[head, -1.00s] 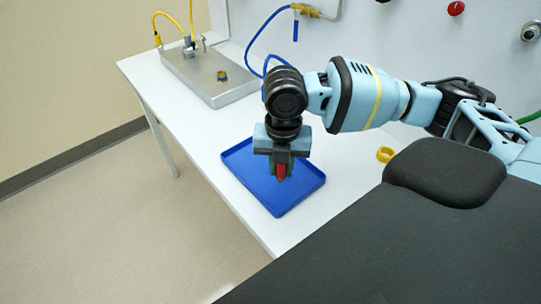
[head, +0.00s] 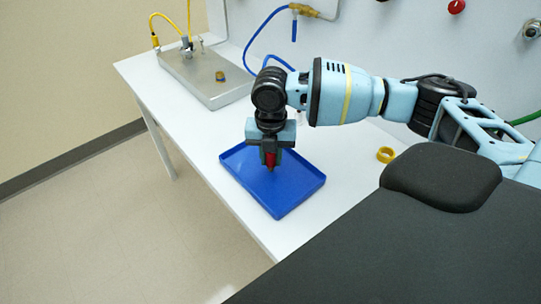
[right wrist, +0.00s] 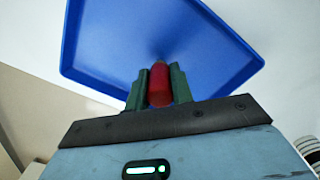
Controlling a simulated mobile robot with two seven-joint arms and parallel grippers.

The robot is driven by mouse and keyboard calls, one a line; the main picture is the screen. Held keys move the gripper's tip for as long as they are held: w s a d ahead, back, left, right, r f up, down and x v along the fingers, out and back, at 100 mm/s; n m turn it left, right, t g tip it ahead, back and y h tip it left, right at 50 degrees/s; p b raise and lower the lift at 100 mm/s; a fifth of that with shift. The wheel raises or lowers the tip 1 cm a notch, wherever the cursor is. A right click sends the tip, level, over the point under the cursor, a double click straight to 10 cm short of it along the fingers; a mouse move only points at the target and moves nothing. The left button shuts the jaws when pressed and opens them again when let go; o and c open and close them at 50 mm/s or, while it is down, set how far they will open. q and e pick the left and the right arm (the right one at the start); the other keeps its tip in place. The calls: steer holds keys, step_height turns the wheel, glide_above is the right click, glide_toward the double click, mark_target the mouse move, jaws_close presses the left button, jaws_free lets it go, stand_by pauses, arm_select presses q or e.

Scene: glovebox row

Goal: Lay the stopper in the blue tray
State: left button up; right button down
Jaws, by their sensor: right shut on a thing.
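The blue tray (head: 290,188) lies flat on the white bench; it also fills much of the right wrist view (right wrist: 215,50). My right gripper (head: 271,162) points down over the left back part of the tray. It is shut on the red stopper (right wrist: 159,85), which sits between the two green-grey fingers in the right wrist view. The stopper's narrow tip (head: 271,169) shows below the fingers in the head view. I cannot tell whether the tip touches the tray floor. My left gripper is not in view.
A yellow ring (head: 386,155) lies on the white bench (head: 205,135) to the right of the tray. A metal box (head: 205,75) with a yellow hose stands at the back left. A blue hose (head: 262,30) hangs at the wall behind my arm. The tray is otherwise empty.

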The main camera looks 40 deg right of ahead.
steer(key=shift+f, duration=0.25)
steer(key=c, duration=1.2)
jaws_free()
steer(key=shift+r, duration=0.1)
step_height(320, 180, up, 12)
steer(key=shift+r+p, duration=0.1)
steer(key=shift+p, duration=0.4)
